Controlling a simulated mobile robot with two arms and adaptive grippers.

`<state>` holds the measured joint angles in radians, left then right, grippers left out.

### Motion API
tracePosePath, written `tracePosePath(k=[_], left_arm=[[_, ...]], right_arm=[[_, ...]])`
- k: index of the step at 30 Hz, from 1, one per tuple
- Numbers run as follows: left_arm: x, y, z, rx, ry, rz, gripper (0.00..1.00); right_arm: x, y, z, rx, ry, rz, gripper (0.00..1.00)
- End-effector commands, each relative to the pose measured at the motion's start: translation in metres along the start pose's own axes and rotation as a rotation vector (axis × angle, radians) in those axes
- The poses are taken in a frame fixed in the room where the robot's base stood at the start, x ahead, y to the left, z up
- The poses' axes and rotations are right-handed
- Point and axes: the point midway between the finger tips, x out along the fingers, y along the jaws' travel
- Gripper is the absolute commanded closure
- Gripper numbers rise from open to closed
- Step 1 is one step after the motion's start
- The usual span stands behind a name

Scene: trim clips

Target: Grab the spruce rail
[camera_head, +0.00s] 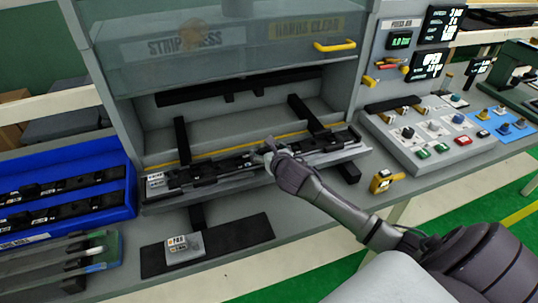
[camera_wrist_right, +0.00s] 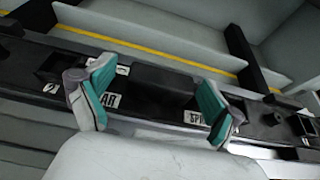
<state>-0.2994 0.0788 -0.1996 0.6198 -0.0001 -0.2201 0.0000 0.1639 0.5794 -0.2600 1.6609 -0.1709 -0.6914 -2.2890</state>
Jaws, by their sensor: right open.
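A long black rail (camera_head: 215,172) lies along the front ledge of the press, below its raised clear guard. My right gripper (camera_head: 268,153) is over the right half of this rail. In the right wrist view my right gripper (camera_wrist_right: 155,105) is open, with its teal-padded fingers spread along the length of the black rail (camera_wrist_right: 150,82). White labels show on the dark strip there. One begins "SP" and is partly hidden by the right finger; another ends in "AR" by the left finger. I cannot tell whether the fingers touch the rail. My left gripper is out of view.
A blue bin (camera_head: 70,228) with black rails stands at the left. A black mat (camera_head: 240,233) with a small labelled block (camera_head: 184,248) lies in front. A control panel (camera_head: 430,135) with buttons and a yellow device (camera_head: 384,181) are at the right. The guard has a yellow handle (camera_head: 335,45).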

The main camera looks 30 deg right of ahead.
Motion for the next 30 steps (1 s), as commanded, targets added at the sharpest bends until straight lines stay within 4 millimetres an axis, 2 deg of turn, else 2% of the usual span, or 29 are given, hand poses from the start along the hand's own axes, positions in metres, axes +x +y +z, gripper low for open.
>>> tracePosePath(k=[1,2,12,15,23,30], left_arm=[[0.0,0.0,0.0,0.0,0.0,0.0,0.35],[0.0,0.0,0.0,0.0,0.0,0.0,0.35],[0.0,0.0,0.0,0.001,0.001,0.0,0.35],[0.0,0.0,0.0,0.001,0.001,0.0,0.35],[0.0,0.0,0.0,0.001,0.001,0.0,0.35],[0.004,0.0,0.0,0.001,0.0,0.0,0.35]], right_arm=[[0.0,0.0,0.0,0.0,0.0,0.0,0.12],[0.0,0.0,0.0,0.0,0.0,0.0,0.17],[0.0,0.0,-0.001,0.0,0.001,-0.001,0.73],[0.0,0.0,0.001,-0.001,-0.001,0.0,0.87],[-0.001,0.0,0.002,-0.001,-0.001,-0.001,0.87],[-0.009,-0.001,0.022,-0.005,-0.007,0.0,0.87]])
